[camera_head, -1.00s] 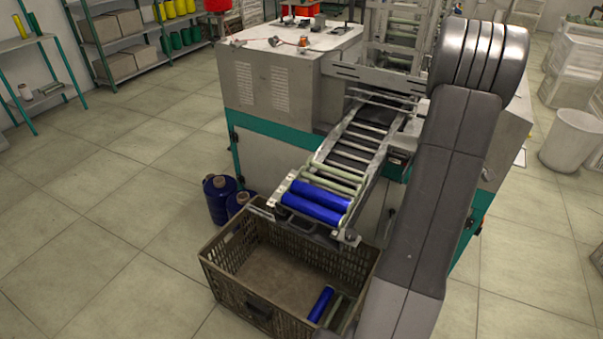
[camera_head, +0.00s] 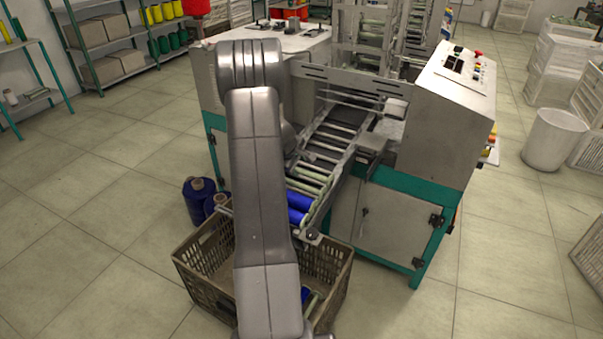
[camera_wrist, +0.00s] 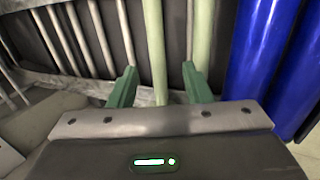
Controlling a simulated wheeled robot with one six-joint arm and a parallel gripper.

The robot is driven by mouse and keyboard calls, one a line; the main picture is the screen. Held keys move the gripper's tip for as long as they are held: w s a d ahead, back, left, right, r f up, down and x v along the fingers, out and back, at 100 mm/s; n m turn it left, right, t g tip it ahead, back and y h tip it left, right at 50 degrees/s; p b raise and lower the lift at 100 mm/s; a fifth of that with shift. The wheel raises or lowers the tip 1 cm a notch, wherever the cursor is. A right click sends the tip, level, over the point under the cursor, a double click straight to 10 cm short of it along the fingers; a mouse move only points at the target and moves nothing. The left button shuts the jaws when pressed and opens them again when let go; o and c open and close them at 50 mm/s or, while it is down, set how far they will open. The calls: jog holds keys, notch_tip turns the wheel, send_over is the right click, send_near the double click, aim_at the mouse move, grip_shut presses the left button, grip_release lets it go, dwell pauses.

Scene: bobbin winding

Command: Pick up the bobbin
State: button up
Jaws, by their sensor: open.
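Two blue bobbins (camera_head: 298,203) lie across the lower end of the sloping rack (camera_head: 318,212). They are partly behind my arm in the head view. In the wrist view a blue bobbin (camera_wrist: 262,50) and a second blue one lie to the right of my gripper. Pale green bobbins, one (camera_wrist: 154,45) between the fingers and one (camera_wrist: 203,35) by the right finger, lie left of the blue ones. My gripper (camera_wrist: 159,69) is open, its green fingers apart. I cannot tell whether they touch a bobbin. My arm hides the gripper in the head view.
A brown slatted crate (camera_head: 200,277) stands on the floor below the rack, with a blue bobbin and a pale green one partly visible inside. Dark blue yarn cones (camera_head: 199,203) stand beside it. The machine (camera_head: 390,215) rises behind.

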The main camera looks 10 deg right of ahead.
aim_at(304, 171)
jog(key=shift+p+x, duration=0.35)
jog(key=shift+x, duration=2.55)
jog(key=shift+w+d+r, duration=0.1)
jog(key=shift+d, duration=0.1)
grip_shut()
